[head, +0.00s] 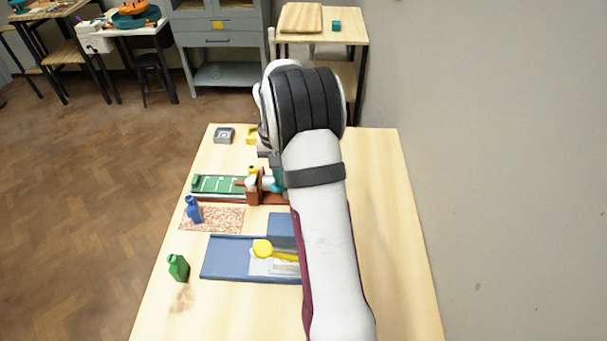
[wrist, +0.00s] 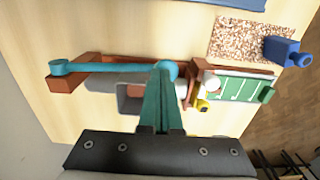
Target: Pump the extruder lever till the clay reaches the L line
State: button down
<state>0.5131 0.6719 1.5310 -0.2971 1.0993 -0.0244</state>
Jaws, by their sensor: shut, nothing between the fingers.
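The extruder (wrist: 64,84) is a long reddish-brown frame in the wrist view; my arm hides much of it in the head view. Its teal lever (wrist: 110,69) runs along the frame, with a round end at the left and another by my fingertips. My gripper (wrist: 163,76) is shut and empty, its dark teal fingers over the lever's right end; I cannot tell whether they touch. A green board with white lines (wrist: 240,88) lies beyond the nozzle end, also visible in the head view (head: 218,184). A pale rounded piece, perhaps clay, shows at its near end; the L mark is unreadable.
A blue bottle (head: 193,209) stands on a speckled mat (head: 225,222). A green bottle (head: 178,267) stands nearer the front left. A blue tray (head: 222,262) holds a yellow-topped item. A grey box (head: 224,135) sits at the back. The table's right side is clear beside the wall.

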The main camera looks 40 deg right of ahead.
jog(key=shift+f, duration=1)
notch_tip(320, 180, up, 10)
jog(key=shift+f, duration=0.15)
dwell(0.7)
jog(key=shift+f, duration=3.05)
